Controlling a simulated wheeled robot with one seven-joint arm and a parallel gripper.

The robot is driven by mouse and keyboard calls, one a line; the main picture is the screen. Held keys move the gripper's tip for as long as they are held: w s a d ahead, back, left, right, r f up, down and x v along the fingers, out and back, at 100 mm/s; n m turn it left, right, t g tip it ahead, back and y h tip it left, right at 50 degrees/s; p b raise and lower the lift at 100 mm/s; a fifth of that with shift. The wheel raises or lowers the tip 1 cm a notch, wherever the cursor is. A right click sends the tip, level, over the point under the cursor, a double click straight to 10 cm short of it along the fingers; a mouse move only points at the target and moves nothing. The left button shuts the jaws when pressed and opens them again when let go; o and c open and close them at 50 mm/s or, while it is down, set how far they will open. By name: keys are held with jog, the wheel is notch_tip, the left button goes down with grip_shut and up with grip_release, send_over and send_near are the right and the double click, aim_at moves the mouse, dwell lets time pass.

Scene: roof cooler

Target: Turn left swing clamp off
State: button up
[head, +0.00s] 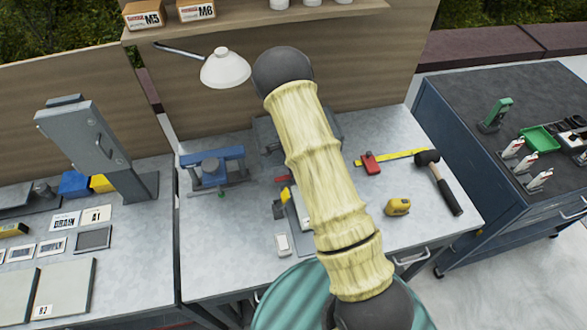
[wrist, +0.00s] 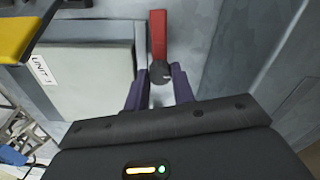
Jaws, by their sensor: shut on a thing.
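A swing clamp shows in the wrist view as a red bar (wrist: 158,35) with a dark round knob (wrist: 160,72) at its near end. My gripper (wrist: 160,75) has its two purple fingers on either side of this knob and is shut on it. The red bar points away from my gripper, up the picture. In the head view, a small red part (head: 282,181) shows beside my arm, and I cannot tell if it is the same clamp. My arm hides my gripper and most of the work area there.
A pale box labelled UNIT 1 (wrist: 85,75) lies left of the clamp. A yellow tape measure (head: 397,206), a hammer (head: 440,182) and a red-and-yellow square (head: 370,163) lie on the bench's right side. A blue vise-like tool (head: 213,168) stands left. A white lamp (head: 225,68) overhangs the back.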

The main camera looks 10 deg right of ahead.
jog(key=shift+m, duration=0.5)
jog(key=o, duration=1)
jog(key=shift+r, duration=0.1)
notch_tip(320, 180, up, 17)
jog(key=b, duration=0.2)
jog(key=shift+r+b, duration=0.15)
jog(key=shift+b, duration=0.25)
